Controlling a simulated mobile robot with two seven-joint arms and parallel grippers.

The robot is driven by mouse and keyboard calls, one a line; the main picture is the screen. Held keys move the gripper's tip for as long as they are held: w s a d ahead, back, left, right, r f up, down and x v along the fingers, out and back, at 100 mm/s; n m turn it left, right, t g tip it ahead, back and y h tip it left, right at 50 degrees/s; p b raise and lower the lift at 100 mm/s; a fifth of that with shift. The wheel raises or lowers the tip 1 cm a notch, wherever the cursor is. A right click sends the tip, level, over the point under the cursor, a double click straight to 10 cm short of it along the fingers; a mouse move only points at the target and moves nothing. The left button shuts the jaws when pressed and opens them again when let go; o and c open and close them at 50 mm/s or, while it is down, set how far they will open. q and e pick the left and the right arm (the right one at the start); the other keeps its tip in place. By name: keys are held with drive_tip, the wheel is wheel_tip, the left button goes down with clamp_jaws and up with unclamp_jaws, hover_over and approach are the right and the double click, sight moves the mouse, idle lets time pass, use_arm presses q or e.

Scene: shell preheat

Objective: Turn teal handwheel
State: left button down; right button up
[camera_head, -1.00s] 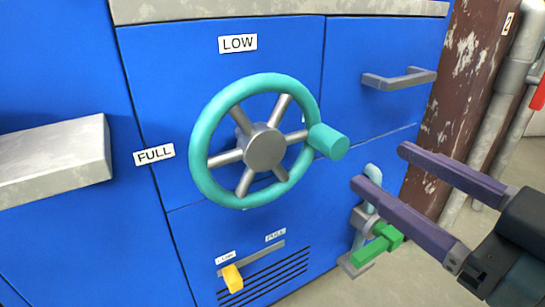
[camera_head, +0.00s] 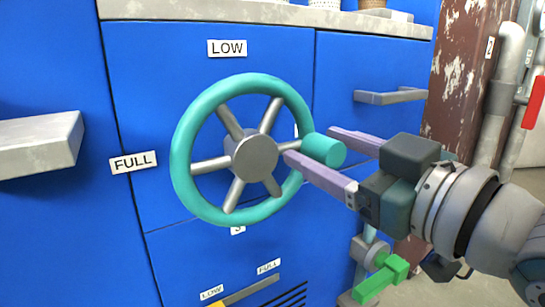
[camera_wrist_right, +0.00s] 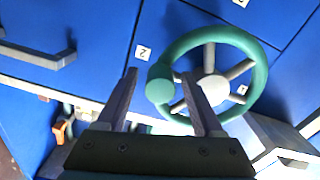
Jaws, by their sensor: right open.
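The teal handwheel (camera_head: 181,150) is mounted on the blue cabinet front, with grey spokes and a grey hub (camera_head: 252,158). Its teal knob (camera_head: 324,150) sticks out from the right side of the rim. My right gripper (camera_head: 308,143) is open, with its two purple fingers on either side of the knob in the head view. In the right wrist view the knob (camera_wrist_right: 160,84) shows between the spread fingers (camera_wrist_right: 160,75). I cannot tell whether the fingers touch it. The wheel (camera_wrist_right: 258,75) also shows there. My left gripper is not in view.
A LOW label (camera_head: 227,48) is above the wheel and a FULL label (camera_head: 133,162) is left of it. A grey drawer handle (camera_head: 390,96) is at the upper right. A green valve lever (camera_head: 381,279) is below my right arm. A grey ledge (camera_head: 40,145) juts out at left.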

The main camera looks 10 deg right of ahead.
clamp_jaws()
idle(0.6)
idle(0.9)
